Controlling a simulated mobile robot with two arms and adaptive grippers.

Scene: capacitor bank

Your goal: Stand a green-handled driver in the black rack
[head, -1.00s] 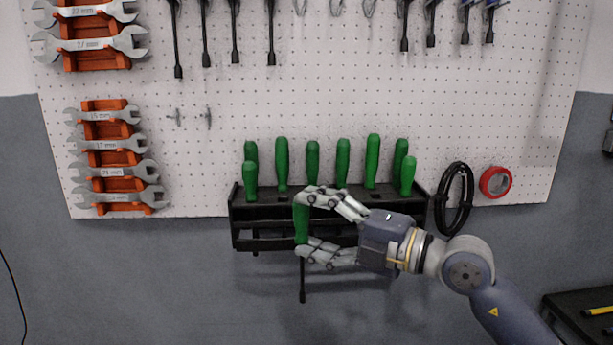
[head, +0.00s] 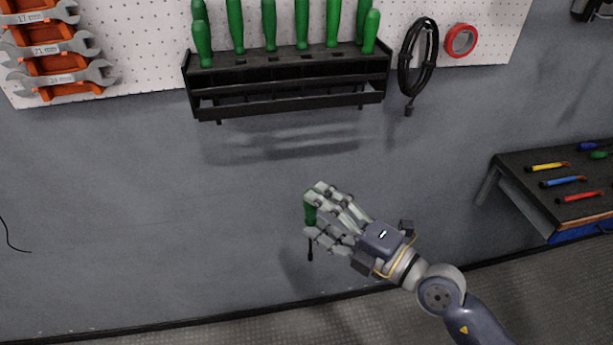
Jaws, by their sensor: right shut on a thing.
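My right gripper (head: 312,215) is shut on a green-handled driver (head: 309,207). The driver hangs roughly upright, handle up, its short dark shaft pointing down; the fingers hide part of the handle. The black rack (head: 290,105) is on the pegboard at the top, well above and apart from the held driver. Several other green-handled drivers (head: 269,25) stand in the rack, mostly along its back, with one at the front left (head: 203,45) and one at the front right (head: 371,32). My left gripper is not in view.
A black cable coil (head: 418,58) and red tape roll (head: 460,40) hang right of the rack. Wrenches on an orange holder (head: 60,68) are at the upper left. A dark shelf (head: 535,178) with colored tools juts out at the right. The wall below the rack is clear.

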